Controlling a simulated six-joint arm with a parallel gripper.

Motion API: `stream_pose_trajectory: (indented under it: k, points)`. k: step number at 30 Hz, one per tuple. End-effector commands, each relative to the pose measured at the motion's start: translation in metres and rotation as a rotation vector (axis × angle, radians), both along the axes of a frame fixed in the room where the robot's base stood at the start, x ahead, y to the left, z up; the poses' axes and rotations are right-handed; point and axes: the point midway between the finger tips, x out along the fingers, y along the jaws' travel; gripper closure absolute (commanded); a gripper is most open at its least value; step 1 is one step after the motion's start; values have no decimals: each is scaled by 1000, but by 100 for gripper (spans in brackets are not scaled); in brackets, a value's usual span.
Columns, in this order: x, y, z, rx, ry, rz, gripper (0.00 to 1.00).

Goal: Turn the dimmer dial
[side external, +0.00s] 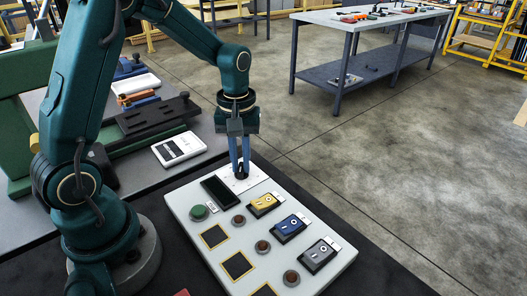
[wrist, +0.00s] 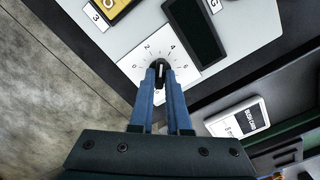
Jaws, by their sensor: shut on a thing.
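The dimmer dial (wrist: 161,69) is a small dark knob on a white numbered plate (wrist: 140,62), set in the light grey control panel (side external: 335,275). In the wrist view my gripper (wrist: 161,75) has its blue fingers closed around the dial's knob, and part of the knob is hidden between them. In the side view my gripper (side external: 240,172) points straight down onto the dial at the panel's far end. The printed numbers 2, 4 and 6 show around the dial. The knob's exact pointer position cannot be told.
Beside the dial is a dark display (side external: 221,191). Yellow (side external: 263,205), blue (side external: 290,228) and grey (side external: 320,254) rocker switches, a green button (side external: 199,212) and several brown knobs share the panel. A white labelled box (side external: 179,149) lies behind on the grey bench.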

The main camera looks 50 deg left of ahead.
Motion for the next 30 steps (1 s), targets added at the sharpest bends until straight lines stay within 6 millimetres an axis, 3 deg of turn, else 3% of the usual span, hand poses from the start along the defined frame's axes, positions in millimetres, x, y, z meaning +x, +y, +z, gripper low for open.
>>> stream_pose_trajectory:
  k: [18, 19, 21, 30]
  points:
    - [1, 0, 1, 0, -4, 47, 100]
    - [1, 0, 1, 0, -4, 47, 81]
    - [1, 0, 1, 1, -3, 46, 55]
    - [0, 0, 1, 1, -2, 46, 55]
